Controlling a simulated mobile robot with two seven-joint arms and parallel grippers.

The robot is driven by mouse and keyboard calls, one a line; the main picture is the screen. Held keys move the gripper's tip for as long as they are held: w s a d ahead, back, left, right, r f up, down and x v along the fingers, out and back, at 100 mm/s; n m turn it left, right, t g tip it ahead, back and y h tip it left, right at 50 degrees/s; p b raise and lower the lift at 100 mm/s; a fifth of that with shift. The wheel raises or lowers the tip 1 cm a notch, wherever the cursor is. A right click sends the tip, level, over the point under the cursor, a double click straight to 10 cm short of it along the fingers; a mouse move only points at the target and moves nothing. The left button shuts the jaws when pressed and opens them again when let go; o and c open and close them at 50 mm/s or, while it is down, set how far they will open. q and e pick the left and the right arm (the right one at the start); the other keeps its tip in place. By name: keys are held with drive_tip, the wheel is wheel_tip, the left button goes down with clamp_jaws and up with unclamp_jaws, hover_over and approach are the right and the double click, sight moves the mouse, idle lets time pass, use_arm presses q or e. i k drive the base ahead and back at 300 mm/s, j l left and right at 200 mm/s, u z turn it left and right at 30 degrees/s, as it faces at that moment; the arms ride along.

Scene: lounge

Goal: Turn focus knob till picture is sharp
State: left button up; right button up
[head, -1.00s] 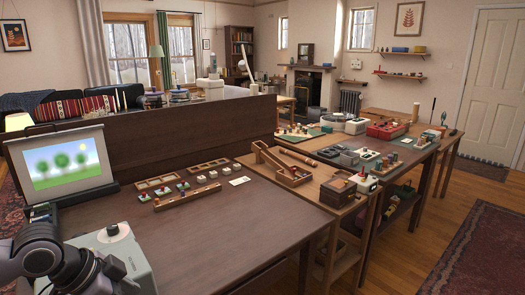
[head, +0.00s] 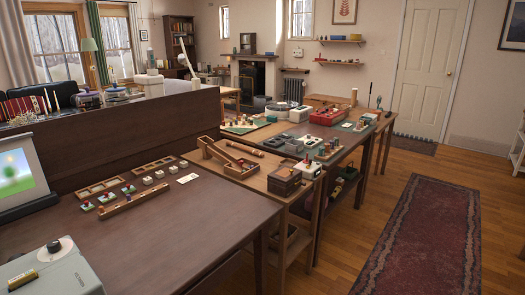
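The grey projector (head: 68,276) sits at the lower left on the dark table, cut off by the picture's edge. A dark round knob (head: 54,246) is on its top. A brass-coloured ribbed cylinder (head: 22,280) lies along its near left side; I cannot tell which of these is the focus knob. The screen (head: 32,155) stands at the left edge, partly out of view. Neither of my grippers is in view.
The dark table (head: 190,222) is clear in its middle and front. Wooden trays (head: 98,188) and a peg rack (head: 133,203) with small blocks lie at its back. A side table (head: 238,172) holds a wooden box (head: 284,180). A rug (head: 425,240) covers the floor at right.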

sight(54, 246)
drive_tip(key=u, duration=1.15)
